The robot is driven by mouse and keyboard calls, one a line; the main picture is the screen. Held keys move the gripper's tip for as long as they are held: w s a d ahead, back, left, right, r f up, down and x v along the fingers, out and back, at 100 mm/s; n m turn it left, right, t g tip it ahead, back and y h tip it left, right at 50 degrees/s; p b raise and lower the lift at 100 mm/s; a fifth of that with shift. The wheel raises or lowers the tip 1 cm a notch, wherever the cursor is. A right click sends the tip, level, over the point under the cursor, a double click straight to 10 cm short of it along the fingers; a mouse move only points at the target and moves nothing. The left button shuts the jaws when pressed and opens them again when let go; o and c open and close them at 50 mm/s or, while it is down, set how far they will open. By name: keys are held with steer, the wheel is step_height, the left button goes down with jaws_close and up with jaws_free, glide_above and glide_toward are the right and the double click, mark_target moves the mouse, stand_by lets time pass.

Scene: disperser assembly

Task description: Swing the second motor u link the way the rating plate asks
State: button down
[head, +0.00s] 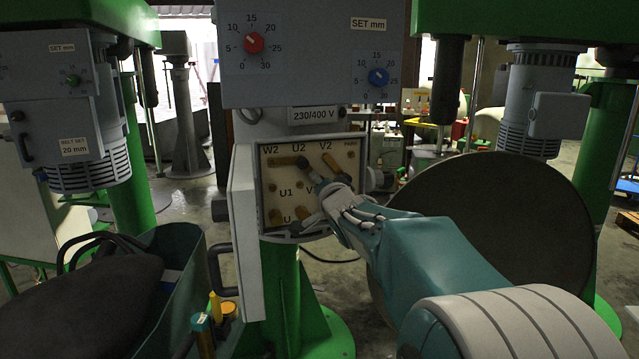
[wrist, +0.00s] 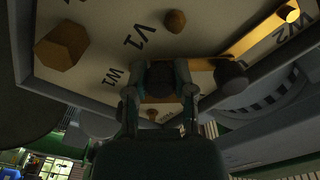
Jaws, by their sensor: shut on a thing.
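The open terminal box (head: 262,205) shows labels W2, U2, V2 and U1, with brass studs and brass links. The rating plate (head: 317,115) above it reads 230/400 V. My gripper (head: 325,190) is at the right middle of the terminal board and hides part of it. In the wrist view my gripper (wrist: 160,88) is shut on a motor link (wrist: 202,64), a brass bar with a dark knob at its right end. I cannot tell which labelled link this is. Another brass link (head: 282,162) lies between W2 and U2, and one (head: 293,213) is low on the board.
The control panel (head: 308,75) above carries a red dial (head: 253,43) and a blue dial (head: 379,77). The box's open door (head: 245,240) hangs at left. A large dark disc (head: 490,225) stands behind my arm. A dark green bin (head: 170,260) is at lower left.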

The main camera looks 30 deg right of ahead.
steer(key=n, duration=0.1)
steer(key=d+r+n, duration=0.1)
steer(key=shift+n, duration=0.4)
steer(key=shift+c, duration=2.2)
jaws_free()
steer(key=s+a, duration=0.2)
steer(key=s, duration=0.9)
steer(key=shift+s, duration=0.35)
steer(key=shift+f, duration=0.1)
steer(key=shift+c, duration=0.3)
